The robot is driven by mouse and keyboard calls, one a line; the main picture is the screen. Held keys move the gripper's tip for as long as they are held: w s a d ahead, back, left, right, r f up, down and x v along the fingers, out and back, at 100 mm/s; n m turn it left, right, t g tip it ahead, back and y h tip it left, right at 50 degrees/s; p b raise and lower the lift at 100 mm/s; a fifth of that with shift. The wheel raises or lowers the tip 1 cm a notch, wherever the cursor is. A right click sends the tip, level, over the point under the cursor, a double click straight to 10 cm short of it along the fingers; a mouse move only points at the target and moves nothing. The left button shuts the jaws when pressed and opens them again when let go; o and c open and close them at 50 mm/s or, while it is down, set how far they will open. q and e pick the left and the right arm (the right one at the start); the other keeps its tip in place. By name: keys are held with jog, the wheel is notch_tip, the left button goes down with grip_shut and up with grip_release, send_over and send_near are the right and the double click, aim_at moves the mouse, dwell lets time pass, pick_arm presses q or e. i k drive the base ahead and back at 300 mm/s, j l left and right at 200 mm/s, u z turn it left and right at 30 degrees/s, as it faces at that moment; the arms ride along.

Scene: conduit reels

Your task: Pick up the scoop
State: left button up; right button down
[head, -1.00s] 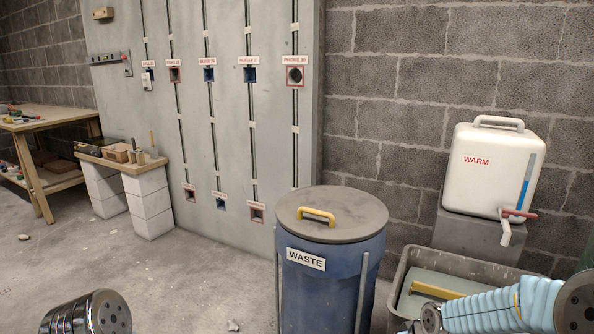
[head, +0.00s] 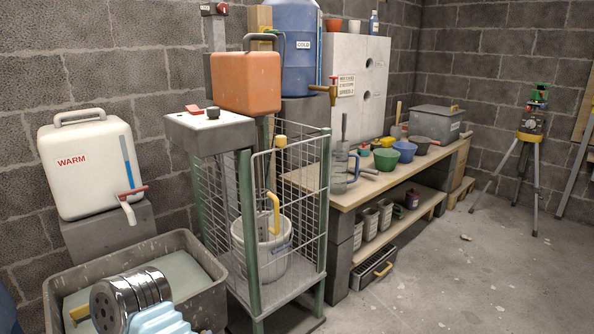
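I cannot surely pick out the scoop. A dark, shallow vessel (head: 420,144) on the wooden workbench (head: 375,187) may be it, but it is too small to tell. A grey, upright metal tool (head: 344,130) also stands at the bench's near left end. Neither gripper shows. Only a chrome joint and pale blue sleeve of my own arm are in view at the lower left, over the grey basin (head: 208,262).
A wire cage (head: 325,200) around a white bucket (head: 250,245) stands between the basin and the bench. Green (head: 386,159) and blue (head: 404,151) bowls sit on the bench. A tripod (head: 531,160) stands at the right. The floor at right is largely open.

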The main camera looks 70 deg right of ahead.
aim_at(362, 171)
jog(key=z, duration=2.8)
jog(key=i+l+u, duration=0.15)
jog(key=i+l, duration=1.8)
jog(key=i, duration=0.1)
